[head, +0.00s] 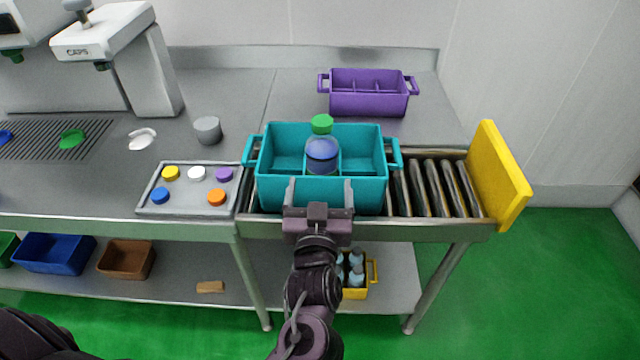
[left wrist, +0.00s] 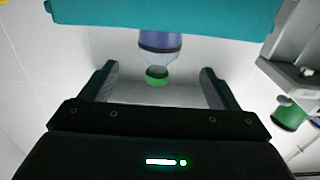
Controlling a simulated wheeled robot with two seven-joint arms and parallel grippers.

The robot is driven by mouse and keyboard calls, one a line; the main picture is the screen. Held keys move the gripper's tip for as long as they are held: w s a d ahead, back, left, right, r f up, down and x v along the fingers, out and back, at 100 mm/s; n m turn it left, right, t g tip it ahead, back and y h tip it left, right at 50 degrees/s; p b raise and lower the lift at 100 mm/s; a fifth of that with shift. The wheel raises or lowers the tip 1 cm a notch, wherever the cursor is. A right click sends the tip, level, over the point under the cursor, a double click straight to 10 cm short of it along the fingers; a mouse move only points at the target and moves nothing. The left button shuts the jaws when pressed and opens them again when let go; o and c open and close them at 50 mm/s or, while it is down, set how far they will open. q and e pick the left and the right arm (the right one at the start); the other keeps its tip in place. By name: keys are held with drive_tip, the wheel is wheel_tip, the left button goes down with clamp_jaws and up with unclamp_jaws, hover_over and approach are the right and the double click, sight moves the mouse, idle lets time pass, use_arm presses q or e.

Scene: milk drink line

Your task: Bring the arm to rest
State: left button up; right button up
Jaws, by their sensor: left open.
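My left gripper (head: 318,194) is open and empty at the near wall of the teal crate (head: 275,190), its two fingers pointing towards the crate. In the left wrist view the open fingers (left wrist: 158,88) frame a bottle with a green cap (left wrist: 157,76), with a gap on both sides. That bottle (head: 321,148) stands upright in the teal crate, with a blue lower part and a green cap. In the left wrist view the crate (left wrist: 165,14) crosses the top. My right gripper is not in view.
The crate sits on a roller conveyor (head: 430,188) with a yellow end plate (head: 500,175). A purple crate (head: 368,100) stands behind. A tray of coloured caps (head: 188,202) and a grey cup (head: 207,130) are to the left. A yellow crate of bottles (head: 372,272) is on the lower shelf.

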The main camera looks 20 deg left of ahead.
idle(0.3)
use_arm(q)
drive_tip(key=s+f+m+g+h, duration=0.45)
drive_tip(key=f+g+h, duration=0.2)
drive_tip(key=f, duration=0.25)
drive_tip(key=s+a+f+g+y, duration=0.1)
drive_tip(key=s+a+f+g, duration=0.1)
drive_tip(key=s+g, duration=0.3)
drive_tip(key=s+a+f+g, duration=0.2)
drive_tip(key=s+a, duration=0.1)
drive_tip(key=s, duration=0.4)
wheel_tip(320, 180, down, 30)
drive_tip(key=s+g, duration=0.2)
drive_tip(key=s+a+f, duration=0.2)
drive_tip(key=s+f, duration=0.7)
drive_tip(key=s, duration=0.1)
drive_tip(key=s+a+f+m+g, duration=0.1)
drive_tip(key=s+f, duration=0.8)
drive_tip(key=shift+s+a+y, duration=0.35)
drive_tip(key=shift+f, duration=0.1)
